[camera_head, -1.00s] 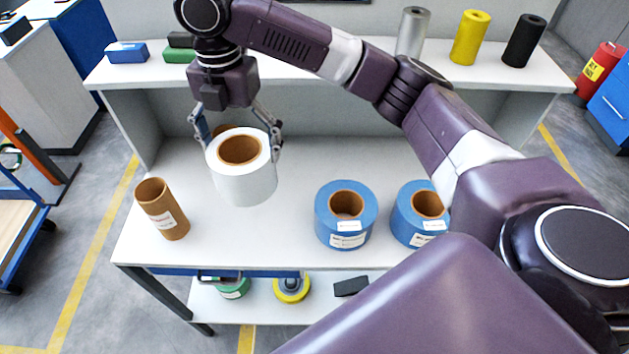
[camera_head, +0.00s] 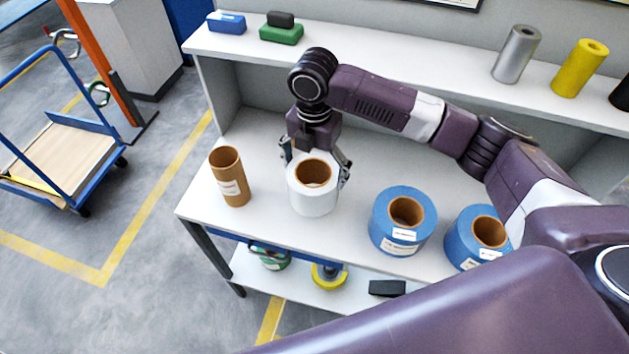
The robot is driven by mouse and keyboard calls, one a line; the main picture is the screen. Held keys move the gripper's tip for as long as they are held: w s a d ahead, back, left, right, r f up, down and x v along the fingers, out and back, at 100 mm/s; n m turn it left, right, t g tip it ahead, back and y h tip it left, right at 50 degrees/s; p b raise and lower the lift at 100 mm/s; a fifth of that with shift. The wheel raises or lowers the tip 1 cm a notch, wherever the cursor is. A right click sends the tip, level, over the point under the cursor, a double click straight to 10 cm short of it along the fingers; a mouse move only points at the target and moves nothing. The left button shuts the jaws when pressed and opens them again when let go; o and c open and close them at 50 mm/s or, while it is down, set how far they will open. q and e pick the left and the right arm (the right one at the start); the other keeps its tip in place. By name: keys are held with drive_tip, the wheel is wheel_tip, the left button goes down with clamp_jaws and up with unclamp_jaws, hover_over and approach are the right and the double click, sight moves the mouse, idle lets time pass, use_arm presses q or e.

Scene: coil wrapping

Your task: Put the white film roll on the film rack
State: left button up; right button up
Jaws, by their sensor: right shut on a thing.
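The white film roll (camera_head: 313,199) has a brown cardboard core and is upright over the white workbench. My right gripper (camera_head: 316,172) is shut on the white film roll, one finger on each side of it. I cannot tell whether the roll touches the bench top or hangs just above it. My left gripper is not in view. I cannot make out which thing is the film rack; a blue cart (camera_head: 62,150) stands on the floor at the far left.
Two blue rolls, one (camera_head: 403,221) nearer and one (camera_head: 478,238) farther right, stand on the bench (camera_head: 275,140). A brown cardboard tube (camera_head: 230,178) stands left. The upper shelf (camera_head: 400,70) holds a silver roll (camera_head: 517,54) and a yellow roll (camera_head: 580,68).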

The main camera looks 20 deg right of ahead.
drive_tip(key=shift+f, duration=0.5)
drive_tip(key=shift+a+f, duration=0.1)
drive_tip(key=shift+f, duration=0.5)
drive_tip(key=shift+f+p, duration=0.6)
drive_tip(key=shift+f, duration=1.35)
drive_tip(key=o, duration=1.1)
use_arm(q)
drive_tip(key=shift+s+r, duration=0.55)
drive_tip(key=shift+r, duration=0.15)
use_arm(e)
drive_tip(key=shift+o, duration=0.2)
use_arm(q)
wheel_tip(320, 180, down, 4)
drive_tip(key=b, duration=0.3)
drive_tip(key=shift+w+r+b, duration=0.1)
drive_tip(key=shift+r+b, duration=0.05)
drive_tip(key=shift+b, duration=0.25)
use_arm(e)
wheel_tip(320, 180, up, 12)
